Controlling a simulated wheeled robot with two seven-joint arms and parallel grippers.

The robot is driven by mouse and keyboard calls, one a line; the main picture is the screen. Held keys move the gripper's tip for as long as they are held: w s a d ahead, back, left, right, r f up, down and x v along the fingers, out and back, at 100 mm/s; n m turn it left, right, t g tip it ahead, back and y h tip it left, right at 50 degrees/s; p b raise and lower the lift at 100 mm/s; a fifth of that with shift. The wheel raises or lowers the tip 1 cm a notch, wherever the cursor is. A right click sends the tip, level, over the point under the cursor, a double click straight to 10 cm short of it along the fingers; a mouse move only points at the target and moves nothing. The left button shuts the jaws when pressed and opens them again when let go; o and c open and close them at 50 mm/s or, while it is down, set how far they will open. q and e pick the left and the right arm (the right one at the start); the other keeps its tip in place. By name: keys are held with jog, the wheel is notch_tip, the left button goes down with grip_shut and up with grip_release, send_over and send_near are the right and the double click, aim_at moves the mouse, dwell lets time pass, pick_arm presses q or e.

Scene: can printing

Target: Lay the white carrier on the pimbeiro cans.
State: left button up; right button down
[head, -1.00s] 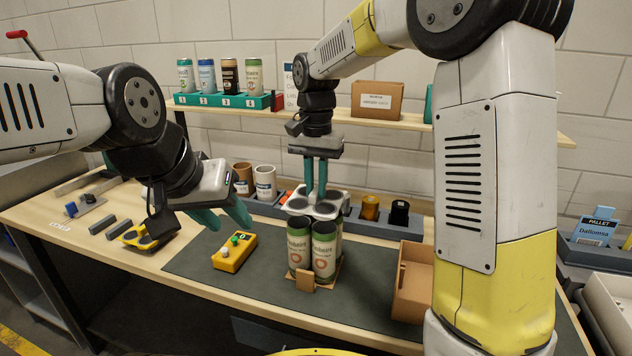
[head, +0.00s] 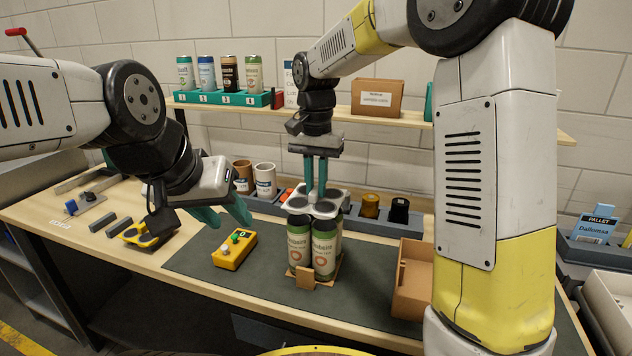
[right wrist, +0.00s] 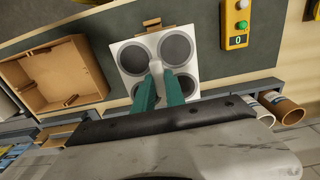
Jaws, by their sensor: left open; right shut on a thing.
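The white carrier (head: 329,205) is a flat plate with several round holes. It sits level over the tops of the green and white pimbeiro cans (head: 299,243), which stand grouped on a brown base on the dark mat. My right gripper (head: 315,195) is shut on the carrier from above; in the right wrist view its green fingers (right wrist: 158,72) meet at the carrier's middle (right wrist: 151,58). The can tops fill the holes there, though whether the carrier is fully seated is hard to tell. My left gripper (head: 226,218) is open and empty, left of the cans.
A yellow button box (head: 234,250) lies left of the cans and an open cardboard box (head: 412,282) right of them. Behind stands a grey rack with cups (head: 265,181). A yellow holder (head: 140,235) lies at the left. The shelf behind carries several cans (head: 229,74).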

jog(key=shift+f, duration=1.4)
jog(key=shift+f, duration=0.1)
jog(key=c, duration=1.3)
grip_release()
notch_tip(320, 180, up, 7)
jog(key=shift+r, duration=0.45)
jog(key=shift+d, duration=0.1)
